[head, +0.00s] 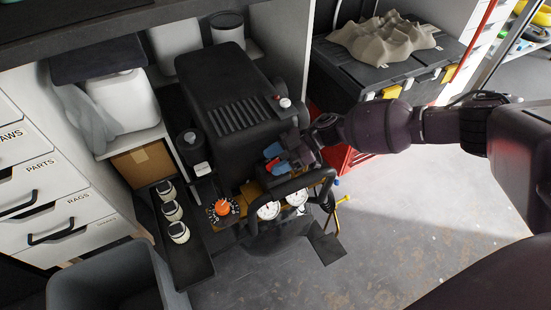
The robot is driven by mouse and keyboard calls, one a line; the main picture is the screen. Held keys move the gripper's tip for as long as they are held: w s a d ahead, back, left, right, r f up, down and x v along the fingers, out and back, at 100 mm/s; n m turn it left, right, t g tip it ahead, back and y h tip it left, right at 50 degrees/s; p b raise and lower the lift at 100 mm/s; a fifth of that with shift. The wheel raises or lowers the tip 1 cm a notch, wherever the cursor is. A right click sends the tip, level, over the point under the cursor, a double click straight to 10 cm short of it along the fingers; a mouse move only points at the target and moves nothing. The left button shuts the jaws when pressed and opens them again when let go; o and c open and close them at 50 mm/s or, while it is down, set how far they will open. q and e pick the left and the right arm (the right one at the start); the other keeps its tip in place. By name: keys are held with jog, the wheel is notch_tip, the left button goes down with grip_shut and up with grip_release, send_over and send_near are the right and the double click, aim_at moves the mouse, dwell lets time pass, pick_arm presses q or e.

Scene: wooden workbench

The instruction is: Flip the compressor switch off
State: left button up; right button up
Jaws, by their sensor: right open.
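The compressor (222,82) is a large black machine with a vented top, standing under the workbench. At its front are two round gauges (268,210), an orange knob (222,207) and a black tube handle. My right gripper (276,159) comes in from the right and is at the compressor's front, above the gauges. Its blue-tipped fingers are open. A small red part (269,166), which looks like the switch, shows between or just beside the fingertips. I cannot tell whether they touch it or which way it is set. My left gripper is out of view.
A red-and-white button (285,102) is on the compressor's top right. Several small jars (172,210) stand on a dark strip at left. A grey bin (105,275) and white drawers (40,190) are further left. A black toolbox (350,70) stands behind my right arm. Floor at right is clear.

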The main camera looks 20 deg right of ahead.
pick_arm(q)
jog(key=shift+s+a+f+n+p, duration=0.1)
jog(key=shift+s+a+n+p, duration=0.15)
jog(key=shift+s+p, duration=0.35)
pick_arm(e)
jog(key=w+v, duration=0.1)
jog(key=v, duration=0.9)
jog(key=shift+s+d, duration=0.35)
jog(key=shift+s, duration=0.2)
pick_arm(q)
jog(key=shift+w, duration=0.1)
pick_arm(e)
jog(key=shift+r, duration=0.1)
